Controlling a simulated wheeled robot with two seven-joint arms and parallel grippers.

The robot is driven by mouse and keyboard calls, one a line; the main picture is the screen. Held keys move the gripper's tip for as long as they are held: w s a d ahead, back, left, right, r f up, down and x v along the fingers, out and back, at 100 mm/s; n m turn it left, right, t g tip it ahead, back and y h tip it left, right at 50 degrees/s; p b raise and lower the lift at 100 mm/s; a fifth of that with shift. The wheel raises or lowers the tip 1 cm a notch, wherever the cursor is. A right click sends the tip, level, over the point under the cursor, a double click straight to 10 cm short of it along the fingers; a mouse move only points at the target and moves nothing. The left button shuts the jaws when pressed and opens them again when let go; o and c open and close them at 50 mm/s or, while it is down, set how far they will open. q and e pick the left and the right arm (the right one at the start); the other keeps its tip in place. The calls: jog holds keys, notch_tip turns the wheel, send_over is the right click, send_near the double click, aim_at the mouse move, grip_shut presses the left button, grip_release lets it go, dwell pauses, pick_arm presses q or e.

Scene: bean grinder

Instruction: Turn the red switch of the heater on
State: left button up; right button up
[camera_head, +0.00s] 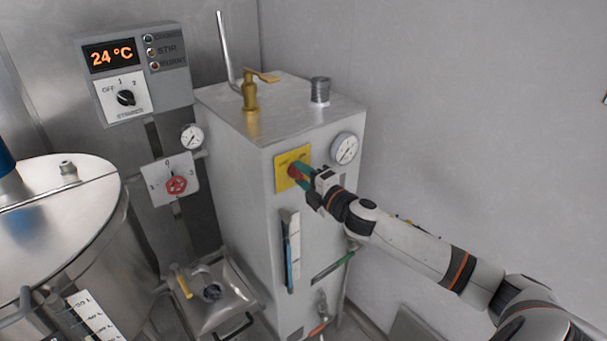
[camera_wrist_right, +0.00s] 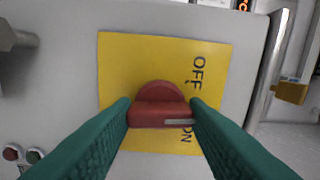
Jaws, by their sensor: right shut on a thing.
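The heater is a tall grey metal box (camera_head: 235,165). A yellow plate (camera_head: 281,173) on its front carries the red switch (camera_head: 293,171). In the right wrist view the red switch (camera_wrist_right: 158,93) sits on the yellow plate (camera_wrist_right: 120,60) marked OFF and ON. A white mark on the switch's handle lies at its right end, close to the ON lettering, which is partly covered. My right gripper (camera_head: 303,175) reaches in from the right with green fingers. Its fingertips (camera_wrist_right: 160,113) are shut on the two ends of the switch's handle. My left gripper is not in view.
A pressure gauge (camera_head: 345,148) is just right of the yellow plate. A brass valve (camera_head: 250,92) stands on the heater's top. A steel tank (camera_head: 60,225) stands at far left.

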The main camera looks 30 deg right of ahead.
jog(key=m+p, duration=0.2)
jog(key=m, duration=0.2)
jog(key=shift+m, duration=0.4)
jog(key=m+p, duration=0.2)
jog(key=m, duration=0.2)
jog(key=shift+m, duration=0.6)
jog(key=shift+f, duration=0.1)
jog(key=o, duration=1)
jog(key=shift+s, duration=0.1)
jog(key=shift+s+d+b, duration=0.15)
jog(key=shift+s+b, duration=0.25)
jog(key=shift+s, duration=1.6)
jog(key=shift+s+d+b, duration=0.15)
jog(key=shift+s+b, duration=0.25)
jog(key=shift+s, duration=1.55)
jog(key=shift+s+d+b, duration=0.15)
jog(key=shift+s+b, duration=0.25)
jog(key=shift+s, duration=1.6)
